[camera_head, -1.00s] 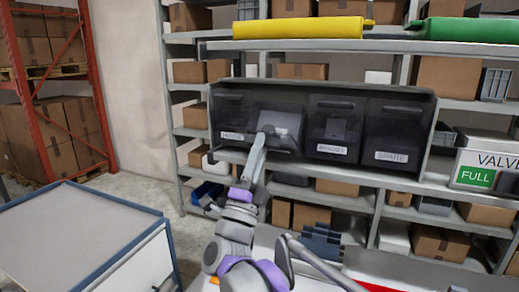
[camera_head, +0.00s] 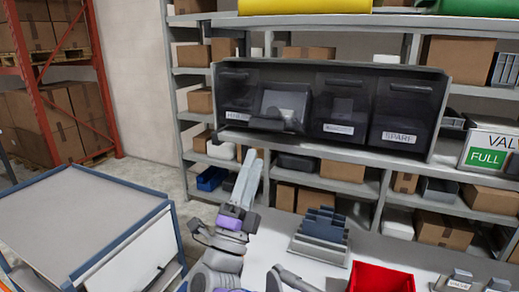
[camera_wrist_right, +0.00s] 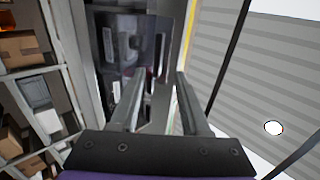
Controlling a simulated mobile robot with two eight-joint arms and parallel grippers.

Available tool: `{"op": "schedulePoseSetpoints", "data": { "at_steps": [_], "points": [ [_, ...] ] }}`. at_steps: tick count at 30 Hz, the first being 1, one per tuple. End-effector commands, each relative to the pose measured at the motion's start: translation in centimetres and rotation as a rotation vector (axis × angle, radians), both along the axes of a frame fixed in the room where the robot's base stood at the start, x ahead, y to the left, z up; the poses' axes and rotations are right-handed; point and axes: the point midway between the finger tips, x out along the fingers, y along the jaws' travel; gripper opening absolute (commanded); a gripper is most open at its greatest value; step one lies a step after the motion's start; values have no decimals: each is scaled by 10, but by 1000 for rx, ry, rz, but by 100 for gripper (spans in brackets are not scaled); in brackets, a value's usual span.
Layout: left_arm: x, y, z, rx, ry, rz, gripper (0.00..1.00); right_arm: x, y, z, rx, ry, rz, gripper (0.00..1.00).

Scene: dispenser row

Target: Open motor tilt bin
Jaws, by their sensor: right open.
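A row of four dark tilt bins stands on the shelf in the head view. The second bin from the left (camera_head: 282,104) has its front leaning outward at the top, so it looks tilted open; its label is not readable, so I cannot confirm it is the motor bin. The other three fronts look upright. My right gripper (camera_head: 253,160) is open and empty, below and in front of the second bin, apart from it. In the right wrist view, its two fingers (camera_wrist_right: 156,88) stand apart with the dark bins beyond. My left gripper is not in view.
The far right bin is labelled SPARE (camera_head: 399,137). A red bin (camera_head: 380,278) and a grey stepped rack (camera_head: 320,236) sit on the white surface below. A blue-edged cart (camera_head: 75,220) stands at left. A sign reading FULL (camera_head: 486,158) is at right.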

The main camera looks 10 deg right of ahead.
Motion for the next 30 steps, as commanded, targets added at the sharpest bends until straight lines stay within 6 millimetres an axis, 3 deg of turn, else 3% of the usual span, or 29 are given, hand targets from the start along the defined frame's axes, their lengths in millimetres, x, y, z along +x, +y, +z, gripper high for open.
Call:
{"op": "schedulePoseSetpoints", "data": {
  "at_steps": [4,13,19,21,30],
  "points": [
    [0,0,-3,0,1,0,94,-8,6,-10,1,1,1,46],
    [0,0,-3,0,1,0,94,-10,7,-11,0,0,0,46],
    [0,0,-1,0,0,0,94,-9,8,-16,45,-49,60,12],
    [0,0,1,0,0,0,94,-9,9,-21,102,-110,138,0],
    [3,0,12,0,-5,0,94,-13,12,-58,454,-491,715,0]
  ]
}}
